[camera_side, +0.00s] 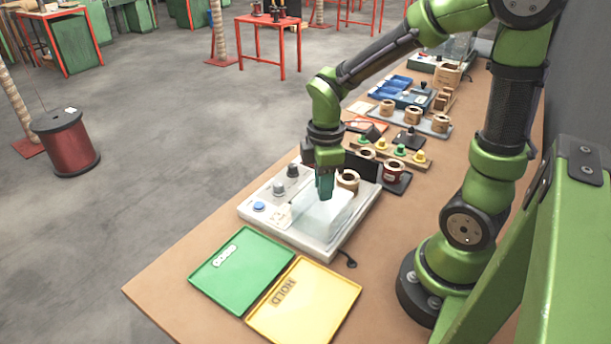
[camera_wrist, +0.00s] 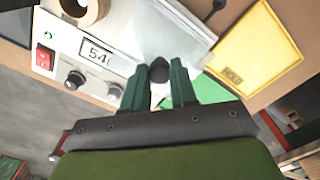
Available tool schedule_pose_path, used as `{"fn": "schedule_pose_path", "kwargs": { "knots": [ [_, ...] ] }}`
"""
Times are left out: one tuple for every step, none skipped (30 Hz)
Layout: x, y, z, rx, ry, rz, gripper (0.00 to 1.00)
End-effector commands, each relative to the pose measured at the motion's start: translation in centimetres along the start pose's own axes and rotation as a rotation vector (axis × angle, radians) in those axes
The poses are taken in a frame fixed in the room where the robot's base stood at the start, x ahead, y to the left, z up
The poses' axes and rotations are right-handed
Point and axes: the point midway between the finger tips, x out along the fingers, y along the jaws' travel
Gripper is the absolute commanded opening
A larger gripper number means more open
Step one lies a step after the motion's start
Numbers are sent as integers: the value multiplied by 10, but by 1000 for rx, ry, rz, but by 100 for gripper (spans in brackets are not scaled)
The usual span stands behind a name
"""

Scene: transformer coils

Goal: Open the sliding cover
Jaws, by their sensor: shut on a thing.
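The sliding cover (camera_side: 326,216) is a clear, box-like hood on the right part of the pale test unit (camera_side: 262,214). It also shows as a translucent sheet in the wrist view (camera_wrist: 165,32). A dark round knob (camera_wrist: 159,70) sits at its edge, between the two green fingers of my gripper (camera_wrist: 158,80). My gripper is shut on this knob. In the side view my gripper (camera_side: 325,192) points down at the cover and hides the knob. A tan coil (camera_side: 348,180) stands on the unit beside the cover, not under it.
A green GOOD tray (camera_side: 241,270) and a yellow HOLD tray (camera_side: 305,302) lie in front of the unit. A blue button (camera_side: 259,206) and dark knobs are on its left side. Coils and coloured pegs (camera_side: 400,150) crowd the bench behind.

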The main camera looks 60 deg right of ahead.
Motion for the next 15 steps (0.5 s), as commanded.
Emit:
{"fn": "schedule_pose_path", "kwargs": {
  "knots": [
    [0, -1, -2, -1, 2, 3, 0],
    [0, -1, -2, 0, 2, 3, 0],
    [0, -1, -2, 1, 2, 3, 0],
    [0, -1, -2, 1, 2, 3, 0],
    [-1, -1, -2, 1, 2, 3, 0],
    [-1, -1, -2, 1, 2, 3, 0],
    [-1, -1, -2, 1, 2, 3, 0],
    [-1, -1, -2, 1, 2, 3, 0],
    [-1, -1, -2, 1, 2, 3, 0],
    [-1, -1, -2, 1, 2, 3, 32],
    [-1, -1, -2, 1, 2, 3, 36],
    [0, -1, -2, 1, 2, 3, 42],
    [0, -1, -1, 1, 2, 3, 47],
    [0, -1, -1, 1, 2, 3, 51],
    [0, -1, -1, 1, 2, 2, 52]
  ]
}}
